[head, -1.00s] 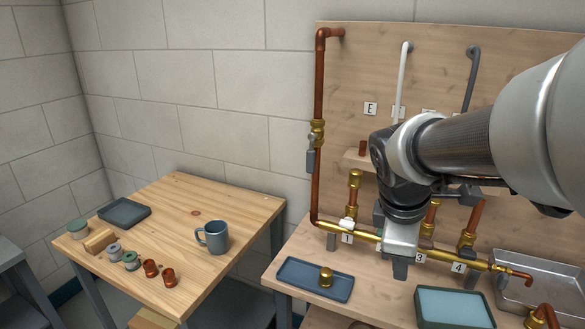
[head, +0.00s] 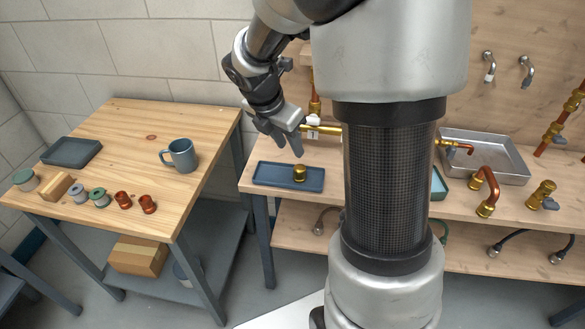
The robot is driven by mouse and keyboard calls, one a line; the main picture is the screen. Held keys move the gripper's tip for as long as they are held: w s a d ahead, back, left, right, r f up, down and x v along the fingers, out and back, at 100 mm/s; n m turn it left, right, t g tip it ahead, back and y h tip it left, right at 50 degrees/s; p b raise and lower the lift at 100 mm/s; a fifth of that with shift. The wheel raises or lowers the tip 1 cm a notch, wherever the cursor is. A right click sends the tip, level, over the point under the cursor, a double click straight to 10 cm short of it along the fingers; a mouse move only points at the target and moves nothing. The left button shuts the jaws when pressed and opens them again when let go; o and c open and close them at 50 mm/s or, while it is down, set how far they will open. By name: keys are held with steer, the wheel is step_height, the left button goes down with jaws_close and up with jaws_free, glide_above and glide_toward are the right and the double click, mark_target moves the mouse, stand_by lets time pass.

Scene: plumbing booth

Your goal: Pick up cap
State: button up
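A small brass fitting, which looks like the cap (head: 299,173), stands on a shallow blue tray (head: 268,174) at the left end of the workbench. My gripper (head: 294,146) points down just above and behind the tray, apart from the brass cap. Its fingers are seen from the side and overlap, so their gap is hidden. Nothing is visible held in it. Two small copper fittings (head: 147,204) stand on the wooden table at the left; I cannot tell whether they are caps too.
The wooden table (head: 130,140) also bears a blue mug (head: 179,156), a dark tray (head: 71,152), a wood block (head: 57,186) and small spools. A brass pipe (head: 322,130) runs behind the blue tray. A metal pan (head: 485,157) and loose fittings lie at the right.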

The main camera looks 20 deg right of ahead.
steer(key=b+x, duration=0.4)
steer(key=x, duration=0.9)
steer(key=shift+w+d+f, duration=0.1)
steer(key=shift+w+f, duration=0.1)
steer(key=shift+f, duration=0.15)
steer(key=shift+r, duration=0.1)
steer(key=c, duration=0.8)
steer(key=shift+o, duration=0.2)
step_height(320, 180, up, 10)
steer(key=p, duration=0.4)
steer(key=shift+r, duration=0.1)
step_height(320, 180, up, 4)
steer(key=p, duration=0.5)
glide_above(300, 167)
steer(key=shift+r, duration=0.15)
steer(key=shift+b, duration=0.3)
